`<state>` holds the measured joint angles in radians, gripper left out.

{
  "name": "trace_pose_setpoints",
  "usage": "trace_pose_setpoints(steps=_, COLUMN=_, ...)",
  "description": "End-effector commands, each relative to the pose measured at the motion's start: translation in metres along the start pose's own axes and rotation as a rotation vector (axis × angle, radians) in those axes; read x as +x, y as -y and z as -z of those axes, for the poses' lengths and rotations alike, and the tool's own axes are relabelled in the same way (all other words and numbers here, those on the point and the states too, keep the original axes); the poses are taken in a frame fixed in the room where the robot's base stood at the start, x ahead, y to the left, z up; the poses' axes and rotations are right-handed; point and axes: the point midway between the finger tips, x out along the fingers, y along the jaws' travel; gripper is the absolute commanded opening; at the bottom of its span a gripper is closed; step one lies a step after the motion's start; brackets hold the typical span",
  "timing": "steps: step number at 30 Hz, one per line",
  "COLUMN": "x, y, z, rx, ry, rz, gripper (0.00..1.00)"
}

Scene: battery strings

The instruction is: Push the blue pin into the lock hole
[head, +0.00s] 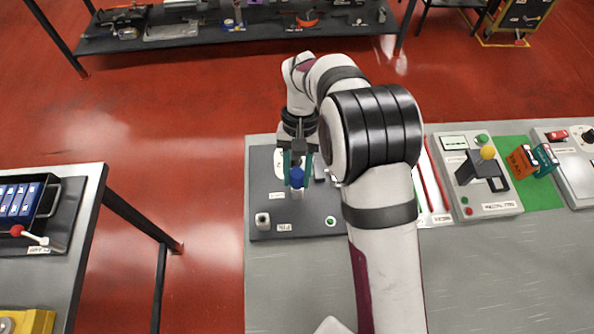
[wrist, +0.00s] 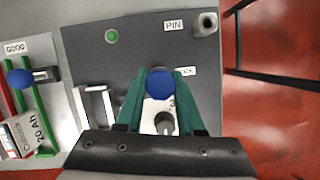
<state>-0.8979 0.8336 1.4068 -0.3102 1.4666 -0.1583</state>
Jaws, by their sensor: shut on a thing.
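The blue pin (head: 297,177) shows as a round blue head, and it also shows in the wrist view (wrist: 160,83). My gripper (wrist: 158,88) has teal fingers shut on the pin, one on each side of its head. In the head view my gripper (head: 298,165) points down over the dark panel (head: 300,228). A short pale piece shows right below the blue head; I cannot tell whether it is the pin's shaft or a lock post. A partly covered label (wrist: 186,71) ending in "OCK" lies beside the pin. The lock hole itself is hidden.
A post with a hole (head: 262,220) stands by the PIN label (head: 284,227). A green button (head: 330,220) sits on the same panel. A white bracket (wrist: 95,105) stands left in the wrist view. A tester box (head: 490,195) stands to the right.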

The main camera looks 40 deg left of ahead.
Motion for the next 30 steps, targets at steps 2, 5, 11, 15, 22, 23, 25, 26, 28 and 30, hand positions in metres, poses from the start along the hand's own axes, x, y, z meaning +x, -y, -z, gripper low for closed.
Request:
trace_pose_setpoints(steps=2, x=0.002, y=0.000, z=0.001, rx=0.000, ry=0.001, rz=0.000, gripper=0.00)
trace_pose_setpoints(steps=5, x=0.004, y=0.000, z=0.001, rx=0.001, ry=0.002, rz=0.000, gripper=0.00)
trace_pose_setpoints(steps=11, x=0.009, y=0.000, z=0.003, rx=0.000, ry=0.001, rz=0.000, gripper=0.00)
trace_pose_setpoints(steps=15, x=0.012, y=0.000, z=0.004, rx=0.000, ry=0.001, rz=0.000, gripper=0.00)
trace_pose_setpoints(steps=22, x=0.018, y=0.000, z=0.006, rx=0.000, ry=0.001, rz=0.000, gripper=0.00)
trace_pose_setpoints(steps=23, x=0.017, y=0.000, z=0.006, rx=0.000, ry=0.000, rz=0.000, gripper=0.42)
trace_pose_setpoints(steps=25, x=0.017, y=0.000, z=0.006, rx=0.000, ry=0.000, rz=0.000, gripper=0.55)
trace_pose_setpoints(steps=26, x=0.017, y=0.000, z=0.006, rx=0.000, ry=0.000, rz=0.000, gripper=0.60)
trace_pose_setpoints(steps=28, x=0.017, y=0.000, z=0.006, rx=0.000, ry=0.000, rz=0.000, gripper=0.72)
trace_pose_setpoints(steps=30, x=0.017, y=0.000, z=0.006, rx=0.000, ry=0.000, rz=0.000, gripper=0.72)
